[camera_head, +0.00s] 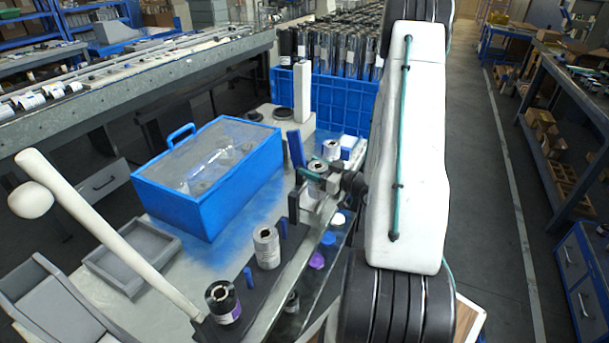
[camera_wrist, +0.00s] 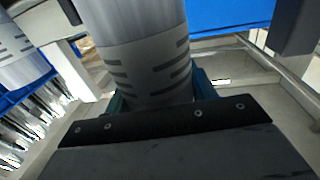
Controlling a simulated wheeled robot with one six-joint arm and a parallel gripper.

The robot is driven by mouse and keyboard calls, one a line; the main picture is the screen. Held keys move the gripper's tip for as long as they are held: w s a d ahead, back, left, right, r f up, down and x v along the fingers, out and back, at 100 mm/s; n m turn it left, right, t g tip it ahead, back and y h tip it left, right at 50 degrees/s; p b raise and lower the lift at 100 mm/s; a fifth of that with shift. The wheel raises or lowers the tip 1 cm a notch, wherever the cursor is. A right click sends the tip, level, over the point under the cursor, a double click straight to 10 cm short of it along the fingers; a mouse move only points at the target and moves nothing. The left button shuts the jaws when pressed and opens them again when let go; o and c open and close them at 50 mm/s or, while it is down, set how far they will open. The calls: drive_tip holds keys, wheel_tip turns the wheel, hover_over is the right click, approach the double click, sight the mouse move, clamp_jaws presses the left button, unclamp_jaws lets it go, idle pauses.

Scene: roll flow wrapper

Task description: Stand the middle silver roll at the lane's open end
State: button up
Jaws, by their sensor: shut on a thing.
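My gripper (camera_head: 312,180) is shut on a silver roll (camera_head: 317,165), at the far part of the workbench. In the wrist view the held silver roll (camera_wrist: 145,55) fills the upper middle, with grey bands on its label. Whether its base touches the surface below cannot be told. Another silver roll (camera_head: 331,150) stands just behind it, and a roll also shows at the left of the wrist view (camera_wrist: 18,55). A silver roll (camera_head: 266,248) stands upright nearer on the dark lane strip (camera_head: 248,297). A black roll (camera_head: 223,302) stands at the near end.
A blue-framed box with a clear lid (camera_head: 210,215) stands left of the lane. Small blue posts (camera_head: 283,228) line the strip. A blue crate (camera_head: 340,105) full of dark rolls stands behind. A grey tray (camera_head: 132,255) lies at the left. Purple and blue round items (camera_head: 316,261) sit below, right of the lane.

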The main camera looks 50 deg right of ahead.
drive_tip(key=shift+w+a+f, duration=0.2)
drive_tip(key=shift+w+f, duration=1.4)
drive_tip(key=shift+f, duration=0.3)
drive_tip(key=shift+f, duration=0.15)
drive_tip(key=o, duration=1.2)
drive_tip(key=shift+s, duration=0.15)
drive_tip(key=s, duration=0.3)
drive_tip(key=s+d, duration=0.1)
drive_tip(key=s, duration=0.3)
drive_tip(key=s+d, duration=0.1)
drive_tip(key=s, duration=0.3)
drive_tip(key=shift+s+d, duration=0.2)
drive_tip(key=shift+s, duration=0.05)
